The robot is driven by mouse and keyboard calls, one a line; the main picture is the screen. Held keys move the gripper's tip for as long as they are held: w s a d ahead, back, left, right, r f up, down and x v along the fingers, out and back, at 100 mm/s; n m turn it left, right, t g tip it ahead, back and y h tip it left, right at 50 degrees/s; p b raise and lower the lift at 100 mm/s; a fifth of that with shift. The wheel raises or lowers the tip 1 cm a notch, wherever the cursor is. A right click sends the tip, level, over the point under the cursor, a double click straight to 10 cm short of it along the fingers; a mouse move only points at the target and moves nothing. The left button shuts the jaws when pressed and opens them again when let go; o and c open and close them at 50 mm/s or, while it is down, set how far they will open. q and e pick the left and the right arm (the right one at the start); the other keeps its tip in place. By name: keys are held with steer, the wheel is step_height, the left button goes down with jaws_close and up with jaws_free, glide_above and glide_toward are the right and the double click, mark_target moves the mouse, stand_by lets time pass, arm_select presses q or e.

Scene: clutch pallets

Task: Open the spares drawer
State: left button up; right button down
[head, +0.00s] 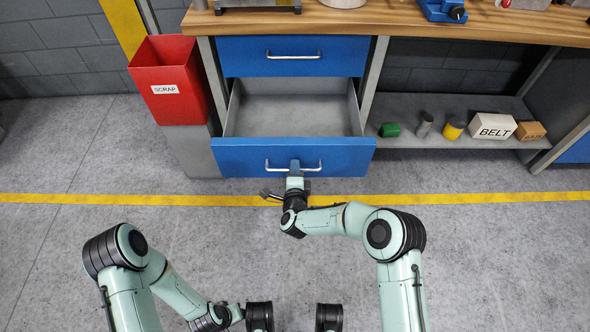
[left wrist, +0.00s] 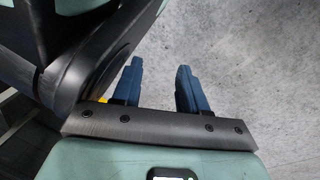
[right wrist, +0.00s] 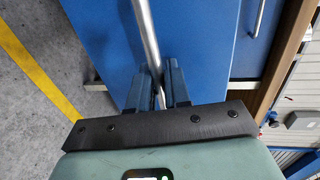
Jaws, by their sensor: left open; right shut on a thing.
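The lower blue drawer (head: 230,158) of the workbench is pulled well out, and its grey inside is visible and looks empty. My right gripper (head: 295,166) is at the middle of this drawer's handle (head: 313,167). In the right wrist view my right gripper (right wrist: 160,85) is shut on the silver bar handle (right wrist: 146,35), which passes between its fingers. My left gripper (left wrist: 155,85) is open and empty over bare floor in the left wrist view. In the head view the left arm is folded low at the left.
The upper blue drawer (head: 255,57) is closed. A red scrap bin (head: 170,75) stands left of the drawers. A grey shelf (head: 450,142) at the right holds a belt box (head: 492,127) and several small parts. The floor in front is clear.

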arm_select(q)
steer(key=shift+w, duration=0.1)
arm_select(e)
steer(key=shift+w, duration=0.1)
steer(key=c, duration=1.3)
jaws_free()
arm_select(q)
steer(key=w+d+r+t+p, duration=0.1)
steer(key=w+r+p, duration=0.2)
steer(key=r, duration=0.2)
steer(key=shift+w+d+r, duration=0.3)
arm_select(e)
steer(key=v, duration=1.3)
steer(key=shift+s, duration=0.25)
